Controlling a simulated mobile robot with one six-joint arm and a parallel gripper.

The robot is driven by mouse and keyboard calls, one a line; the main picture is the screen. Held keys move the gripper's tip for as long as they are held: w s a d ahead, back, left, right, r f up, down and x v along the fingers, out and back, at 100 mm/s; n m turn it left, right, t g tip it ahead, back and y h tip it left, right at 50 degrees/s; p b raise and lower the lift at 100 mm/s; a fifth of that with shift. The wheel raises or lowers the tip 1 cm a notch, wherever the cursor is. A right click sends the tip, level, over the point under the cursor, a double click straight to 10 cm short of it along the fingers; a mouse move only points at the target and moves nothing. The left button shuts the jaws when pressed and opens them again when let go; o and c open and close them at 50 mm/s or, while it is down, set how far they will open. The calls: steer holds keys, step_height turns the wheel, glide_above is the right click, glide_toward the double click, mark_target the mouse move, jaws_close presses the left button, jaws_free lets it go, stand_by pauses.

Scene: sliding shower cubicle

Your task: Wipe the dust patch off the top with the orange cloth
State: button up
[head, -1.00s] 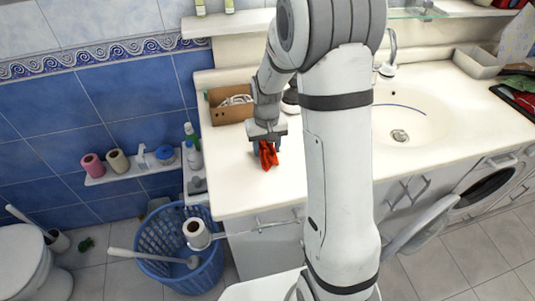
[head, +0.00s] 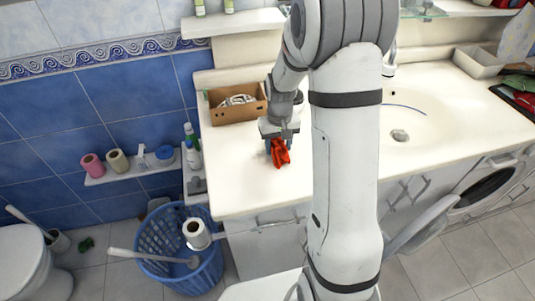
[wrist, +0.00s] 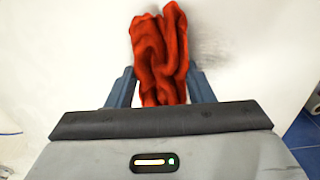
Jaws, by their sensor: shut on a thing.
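The orange cloth (head: 280,155), bunched and red-orange, hangs from my gripper (head: 278,142) at the white counter top (head: 235,186). In the wrist view the cloth (wrist: 160,45) sits between the two blue-grey fingers of my gripper (wrist: 161,84), which are shut on it. A faint grey dust patch (wrist: 208,46) shows on the top just right of the cloth in the wrist view. Part of the patch may be hidden under the cloth. I cannot make out the patch in the head view. The cloth's lower end looks on or very close to the top.
A brown cardboard box (head: 236,103) stands behind my gripper, against the back ledge. The sink basin (head: 410,113) lies to the right, beyond my arm. A blue basket (head: 180,262) and a toilet roll (head: 196,233) are below the counter's left end. The top's front left is clear.

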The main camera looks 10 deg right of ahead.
mark_target(260, 156)
steer(key=shift+a, duration=0.35)
steer(key=shift+a, duration=0.1)
stand_by(0.4)
steer(key=shift+a, duration=1)
steer(key=shift+a, duration=0.1)
steer(key=shift+a, duration=1.25)
